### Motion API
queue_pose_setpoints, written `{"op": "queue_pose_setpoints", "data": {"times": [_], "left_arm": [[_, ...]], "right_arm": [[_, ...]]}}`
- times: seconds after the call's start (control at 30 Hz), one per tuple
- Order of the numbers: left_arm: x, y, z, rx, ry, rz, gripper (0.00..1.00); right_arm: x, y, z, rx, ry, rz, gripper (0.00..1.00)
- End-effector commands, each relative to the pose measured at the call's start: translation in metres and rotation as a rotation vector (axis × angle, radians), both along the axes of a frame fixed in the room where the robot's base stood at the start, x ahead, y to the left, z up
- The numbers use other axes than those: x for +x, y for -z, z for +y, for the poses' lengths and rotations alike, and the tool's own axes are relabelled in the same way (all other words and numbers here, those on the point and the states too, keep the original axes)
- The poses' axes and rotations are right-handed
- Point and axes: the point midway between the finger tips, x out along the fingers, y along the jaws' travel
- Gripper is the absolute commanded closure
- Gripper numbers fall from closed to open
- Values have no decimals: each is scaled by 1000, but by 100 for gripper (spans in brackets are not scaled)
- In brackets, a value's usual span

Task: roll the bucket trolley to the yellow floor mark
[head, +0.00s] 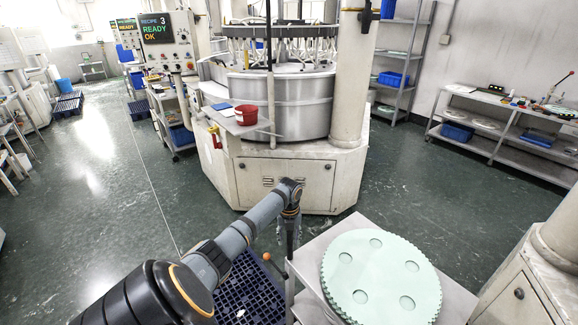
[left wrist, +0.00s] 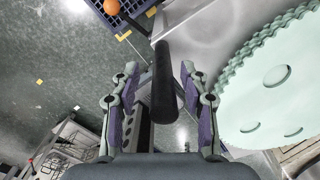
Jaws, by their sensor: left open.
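A steel-topped trolley (head: 308,262) stands at the front right, with a stack of pale green toothed discs (head: 380,275) on its top. I see no bucket on it; its lower part is mostly hidden. My left gripper (head: 290,200) points down at the trolley's left far corner. In the left wrist view my left gripper (left wrist: 160,68) is open, with a dark handle bar (left wrist: 164,90) between its fingers and gaps beside it. A small yellow patch (left wrist: 40,82) shows on the floor in the left wrist view; I cannot tell whether it belongs to the floor mark. My right gripper is out of view.
A dark blue grid pallet (head: 250,295) lies on the floor left of the trolley, with an orange ball (head: 267,256) by it. The large lapping machine (head: 285,180) stands ahead, a shelf bench (head: 500,150) at the right. Green floor (head: 110,190) is open on the left.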

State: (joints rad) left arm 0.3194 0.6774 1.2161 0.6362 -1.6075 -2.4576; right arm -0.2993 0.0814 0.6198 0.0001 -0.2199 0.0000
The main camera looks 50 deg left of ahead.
Motion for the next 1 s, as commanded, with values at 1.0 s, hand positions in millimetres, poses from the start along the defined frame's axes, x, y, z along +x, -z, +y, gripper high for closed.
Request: {"op": "queue_pose_setpoints", "data": {"times": [1.0], "left_arm": [[0,-120,1,0,-1,0,55]], "right_arm": [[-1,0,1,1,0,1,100]]}}
